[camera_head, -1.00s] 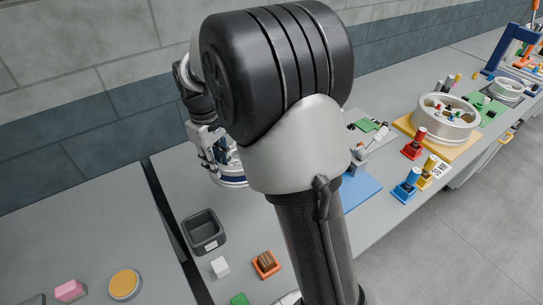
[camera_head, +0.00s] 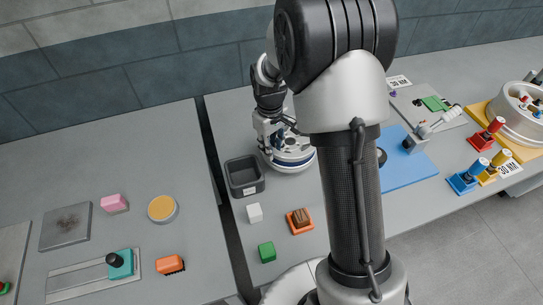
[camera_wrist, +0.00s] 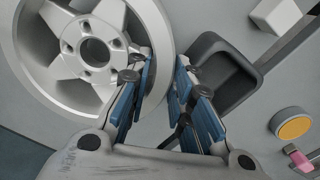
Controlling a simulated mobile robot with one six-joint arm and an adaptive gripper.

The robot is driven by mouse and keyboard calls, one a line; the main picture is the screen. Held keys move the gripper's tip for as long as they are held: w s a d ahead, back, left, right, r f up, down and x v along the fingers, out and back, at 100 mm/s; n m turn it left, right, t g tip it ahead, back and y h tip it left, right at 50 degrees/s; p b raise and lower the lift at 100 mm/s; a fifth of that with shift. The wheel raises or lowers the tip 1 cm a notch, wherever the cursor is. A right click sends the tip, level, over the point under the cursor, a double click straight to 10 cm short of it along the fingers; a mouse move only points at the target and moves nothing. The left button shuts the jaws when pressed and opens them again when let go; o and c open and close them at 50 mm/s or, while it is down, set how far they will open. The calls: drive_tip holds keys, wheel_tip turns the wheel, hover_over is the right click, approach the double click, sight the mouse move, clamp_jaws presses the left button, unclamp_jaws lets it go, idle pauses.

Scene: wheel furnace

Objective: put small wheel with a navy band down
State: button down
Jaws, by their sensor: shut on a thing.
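The small wheel with a navy band (camera_head: 292,161) is silver, with the dark blue band around its side. In the head view it is just right of a grey bin, partly hidden by my arm. In the wrist view the wheel (camera_wrist: 60,72) fills the upper left, showing its spokes, hub hole and bolt holes. My gripper (camera_wrist: 164,58) is shut on its rim, with blue-padded fingers on either side of the rim wall. In the head view my gripper (camera_head: 277,134) is at the wheel's upper left side. I cannot tell whether the wheel touches the bench.
The grey bin (camera_head: 245,178) stands close to the wheel's left. A white cube (camera_head: 254,213), an orange tray (camera_head: 300,222) and a green block (camera_head: 267,252) lie nearer. A blue mat (camera_head: 408,172) lies to the right. A dark gap (camera_head: 212,165) separates the benches.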

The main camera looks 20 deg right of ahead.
drive_tip(key=shift+f+b, duration=0.55)
drive_tip(key=shift+f, duration=1.45)
drive_tip(key=c, duration=1.7)
unclamp_jaws()
drive_tip(key=shift+s+f, duration=0.1)
drive_tip(key=shift+f, duration=0.05)
drive_tip(key=r+p, duration=0.1)
drive_tip(key=r, duration=0.5)
drive_tip(key=r+p, duration=0.2)
drive_tip(key=r, duration=0.4)
drive_tip(key=shift+s+a+r, duration=0.1)
drive_tip(key=shift+a+r, duration=0.1)
drive_tip(key=shift+r, duration=0.15)
drive_tip(key=s+a+r+m+t, duration=0.3)
drive_tip(key=s+r, duration=1.3)
drive_tip(key=s, duration=0.2)
drive_tip(key=s+m+t, duration=0.1)
drive_tip(key=s, duration=0.7)
drive_tip(key=shift+s+a+f, duration=0.15)
drive_tip(key=shift+s+f, duration=0.25)
